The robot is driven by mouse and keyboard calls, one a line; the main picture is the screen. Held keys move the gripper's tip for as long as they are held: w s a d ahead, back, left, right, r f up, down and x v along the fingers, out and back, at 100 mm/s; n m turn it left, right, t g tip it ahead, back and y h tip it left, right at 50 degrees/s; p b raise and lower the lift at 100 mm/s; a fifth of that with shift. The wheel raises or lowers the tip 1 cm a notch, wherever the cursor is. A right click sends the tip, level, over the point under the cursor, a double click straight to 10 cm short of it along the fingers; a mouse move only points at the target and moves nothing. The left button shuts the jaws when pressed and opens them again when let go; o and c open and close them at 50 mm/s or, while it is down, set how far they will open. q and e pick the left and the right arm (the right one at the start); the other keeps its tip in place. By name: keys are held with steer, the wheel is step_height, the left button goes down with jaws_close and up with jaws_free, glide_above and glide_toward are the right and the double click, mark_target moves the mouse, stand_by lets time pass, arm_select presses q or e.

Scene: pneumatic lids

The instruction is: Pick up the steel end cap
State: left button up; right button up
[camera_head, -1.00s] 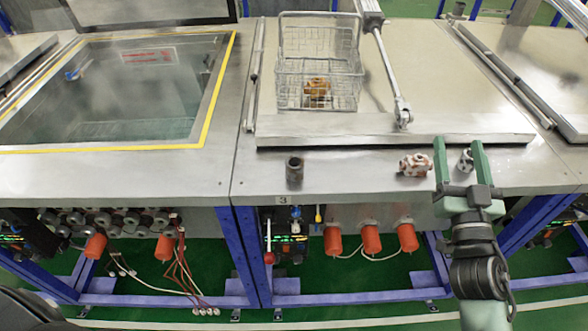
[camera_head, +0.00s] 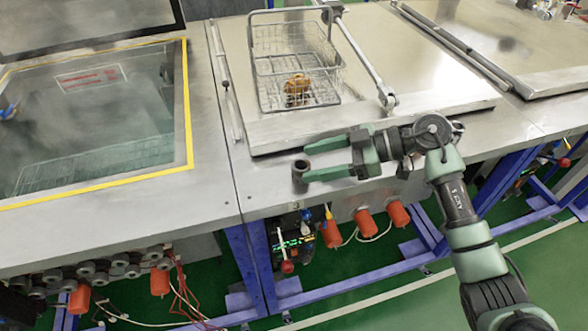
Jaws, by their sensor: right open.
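The steel end cap, which I take to be the short dark-grey hollow cylinder (camera_head: 299,178), stands upright on the front ledge of the steel bench, left of my right gripper. My right gripper (camera_head: 307,162) comes in from the right, lying nearly level, with two green fingers apart. Its fingertips are at the cylinder's right side and overlap its edge in the picture. I cannot tell whether they touch it or how far it sits between them. My left gripper is not in view.
A wire basket (camera_head: 262,88) holding an orange-brown part (camera_head: 297,88) stands on the closed lid behind. A lid strut (camera_head: 362,55) slants right of it. An open tank with a yellow rim (camera_head: 188,110) lies left. The ledge left of the cylinder is clear.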

mark_target(294, 167)
steer(key=shift+p+x, duration=0.3)
steer(key=shift+x, duration=0.8)
steer(key=x, duration=0.3)
steer(key=shift+s+a+p, duration=0.4)
steer(key=shift+a, duration=0.05)
steer(key=shift+a+f, duration=0.15)
steer(key=shift+a, duration=0.05)
steer(key=c, duration=1.2)
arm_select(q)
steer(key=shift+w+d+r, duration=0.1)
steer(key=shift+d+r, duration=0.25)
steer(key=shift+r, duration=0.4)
arm_select(e)
steer(key=shift+w, duration=0.1)
jaws_close()
